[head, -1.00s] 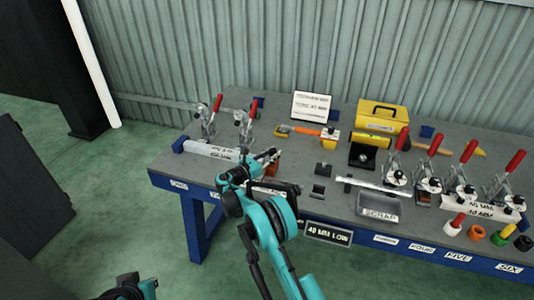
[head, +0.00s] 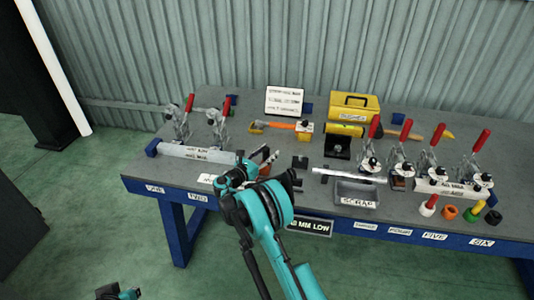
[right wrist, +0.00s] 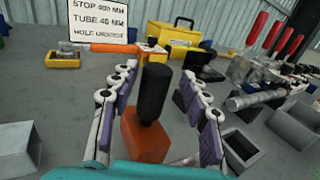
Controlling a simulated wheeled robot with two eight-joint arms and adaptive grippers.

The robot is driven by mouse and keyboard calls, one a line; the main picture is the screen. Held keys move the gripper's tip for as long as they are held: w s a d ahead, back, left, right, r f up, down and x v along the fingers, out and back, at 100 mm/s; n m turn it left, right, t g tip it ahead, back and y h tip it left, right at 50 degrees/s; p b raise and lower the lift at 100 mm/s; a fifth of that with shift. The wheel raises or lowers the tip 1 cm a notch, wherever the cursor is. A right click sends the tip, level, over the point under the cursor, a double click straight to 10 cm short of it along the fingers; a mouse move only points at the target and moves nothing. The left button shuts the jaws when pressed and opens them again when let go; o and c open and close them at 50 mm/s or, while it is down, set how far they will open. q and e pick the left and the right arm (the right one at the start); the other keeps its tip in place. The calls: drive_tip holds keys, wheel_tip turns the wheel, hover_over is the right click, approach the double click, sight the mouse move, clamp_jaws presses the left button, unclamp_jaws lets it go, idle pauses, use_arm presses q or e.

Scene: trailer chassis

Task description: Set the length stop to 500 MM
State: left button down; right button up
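In the right wrist view an orange-red block (right wrist: 146,138) with an upright black knob (right wrist: 155,92) stands between the fingers of my right gripper (right wrist: 163,105). The gripper is open, with purple pads on both sides of the knob and a visible gap at each. I take the block to be the length stop, but no scale mark beside it is readable. In the head view my right gripper (head: 262,160) is low over the table's front part, and my arm hides much of that spot. My left arm's end (head: 118,292) shows at the bottom edge; its fingers are unclear.
A sign (head: 284,101) stands at the back; its blurred top line looks like "STOP 400 MM". A labelled pale bar (head: 197,153) lies left of the gripper. Toggle clamps with red handles (head: 480,141), a yellow toolbox (head: 354,105) and a scrap tray (head: 356,191) stand around.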

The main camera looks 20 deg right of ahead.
drive_tip(key=shift+a, duration=0.1)
drive_tip(key=v, duration=1.2)
drive_tip(key=s+d+r+m+g+y, duration=0.1)
drive_tip(key=s+d+r+m+y, duration=0.1)
drive_tip(key=s+r+m+y, duration=0.35)
drive_tip(key=s+d+r+m+g+y, duration=0.1)
drive_tip(key=s+d+r+m+y, duration=0.2)
drive_tip(key=s+m, duration=0.45)
drive_tip(key=s+a+f+m+y, duration=0.1)
drive_tip(key=s+a+m+y, duration=0.2)
drive_tip(key=s, duration=0.8)
drive_tip(key=s+a+m+y, duration=0.4)
drive_tip(key=s+a+m, duration=0.2)
drive_tip(key=s, duration=0.6)
drive_tip(key=shift+s+f+m, duration=0.25)
drive_tip(key=shift+f+m, duration=0.1)
drive_tip(key=shift+m, duration=0.55)
